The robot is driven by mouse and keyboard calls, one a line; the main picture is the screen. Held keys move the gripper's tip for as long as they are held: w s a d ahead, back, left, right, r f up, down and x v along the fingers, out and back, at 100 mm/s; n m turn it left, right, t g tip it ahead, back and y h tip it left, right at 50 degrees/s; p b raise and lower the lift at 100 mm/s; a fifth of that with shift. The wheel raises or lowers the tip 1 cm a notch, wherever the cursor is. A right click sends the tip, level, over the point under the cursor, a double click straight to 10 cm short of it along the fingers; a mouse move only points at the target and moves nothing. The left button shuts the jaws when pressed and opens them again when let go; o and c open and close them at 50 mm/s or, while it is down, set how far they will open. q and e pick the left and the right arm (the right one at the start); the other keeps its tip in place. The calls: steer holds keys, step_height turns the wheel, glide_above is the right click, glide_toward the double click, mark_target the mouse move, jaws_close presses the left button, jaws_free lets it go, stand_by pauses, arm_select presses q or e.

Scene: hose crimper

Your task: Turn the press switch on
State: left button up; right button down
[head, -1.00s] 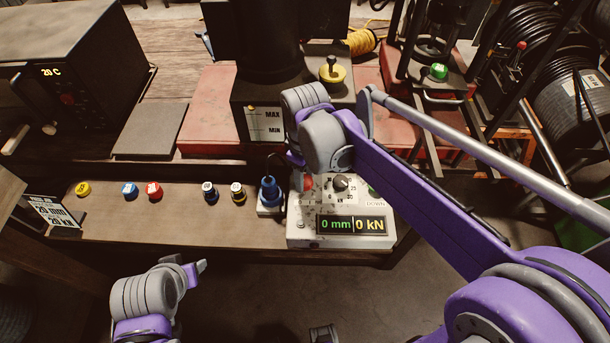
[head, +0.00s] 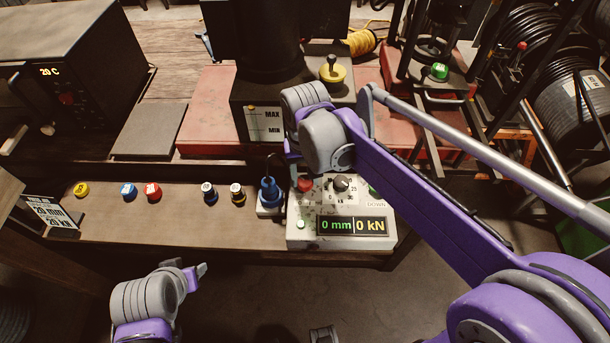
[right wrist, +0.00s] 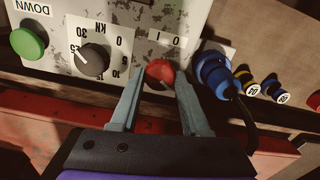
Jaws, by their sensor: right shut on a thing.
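The press control box (head: 312,235) stands at the bench's front right, its display (head: 352,225) lit with "0 mm" and "0 kN". The red press switch (head: 305,184) is on its upper left and also shows in the right wrist view (right wrist: 160,72). My right gripper (right wrist: 158,82) has a finger on each side of this red knob and is shut on it. In the head view my right wrist hides most of that gripper. Which position the knob points to is hard to tell. My left gripper (head: 197,272) is low at the left, in front of the bench; its jaws are unclear.
A blue plug (head: 270,192) with a cable sits close left of the box. A grey dial (right wrist: 91,60) and green DOWN button (right wrist: 28,40) share the panel. Several coloured dies (head: 152,191) line the bench. A dark press (head: 268,40) stands behind.

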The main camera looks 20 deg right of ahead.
mark_target(305, 180)
steer(key=shift+m, duration=0.8)
steer(key=shift+c, duration=1.9)
jaws_free()
step_height(305, 180, up, 11)
steer(key=shift+p, duration=0.3)
steer(key=shift+f, duration=0.15)
